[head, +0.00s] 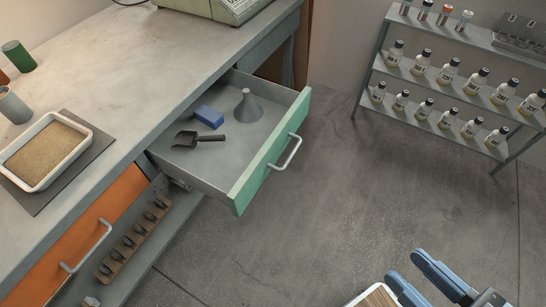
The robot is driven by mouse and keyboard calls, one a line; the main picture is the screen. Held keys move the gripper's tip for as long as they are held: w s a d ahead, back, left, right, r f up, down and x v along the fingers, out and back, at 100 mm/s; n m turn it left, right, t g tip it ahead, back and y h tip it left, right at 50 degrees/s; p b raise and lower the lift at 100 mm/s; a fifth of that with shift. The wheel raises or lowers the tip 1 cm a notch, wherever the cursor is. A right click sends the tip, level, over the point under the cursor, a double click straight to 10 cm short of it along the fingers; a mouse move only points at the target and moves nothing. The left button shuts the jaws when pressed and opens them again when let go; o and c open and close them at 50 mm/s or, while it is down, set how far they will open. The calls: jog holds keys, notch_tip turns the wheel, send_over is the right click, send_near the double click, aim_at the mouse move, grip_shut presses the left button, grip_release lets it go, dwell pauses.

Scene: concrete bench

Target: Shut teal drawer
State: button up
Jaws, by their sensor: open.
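The teal drawer (272,153) is pulled out from under the concrete bench. Its teal front faces right and carries a pale bar handle (287,153). Inside lie a blue block (209,117), a grey funnel (247,106) and a small black scoop (199,139). My gripper (406,270) shows at the bottom right with its blue fingers apart and nothing seen between them. It is well away from the drawer, to the lower right of the handle.
The bench top (115,75) holds a tray of sand (43,152) and cylinders. An orange drawer front (82,238) is at lower left, beside a shelf with a wooden rack (132,238). A bottle shelf (440,90) stands at upper right. The floor (330,200) between is clear.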

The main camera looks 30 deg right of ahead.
jog(key=w+d+f+m+g, duration=0.1)
jog(key=d+f+m, duration=0.1)
jog(key=f, duration=0.3)
jog(key=w+d+f+m+g+h, duration=0.1)
jog(key=d+f+m, duration=0.1)
jog(key=f+m, duration=0.2)
jog(key=w+d+f+m+g, duration=0.1)
jog(key=w+d+f+m, duration=0.1)
jog(key=f+m, duration=0.2)
jog(key=shift+d+f+g+h, duration=0.15)
jog(key=shift+f+g, duration=0.05)
jog(key=shift+f, duration=0.55)
jog(key=shift+d+f+g+h, duration=0.1)
jog(key=shift+f+g+h, duration=0.1)
jog(key=shift+f, duration=0.55)
grip_shut()
jog(key=w+d+f+m+g+y, duration=0.1)
jog(key=w+d+f+m+y, duration=0.45)
jog(key=w+f+m, duration=0.7)
jog(key=w+d+r+m+t+y+b, duration=0.1)
jog(key=w+d+r+m+t+y, duration=0.15)
jog(key=r+m, duration=0.2)
jog(key=w+d+r+m+t+y, duration=0.1)
jog(key=w+d+r+m+y, duration=0.1)
jog(key=w+d+r+m, duration=0.3)
jog(key=w+a+f+n, duration=0.2)
jog(key=w+a, duration=0.6)
jog(key=w, duration=0.3)
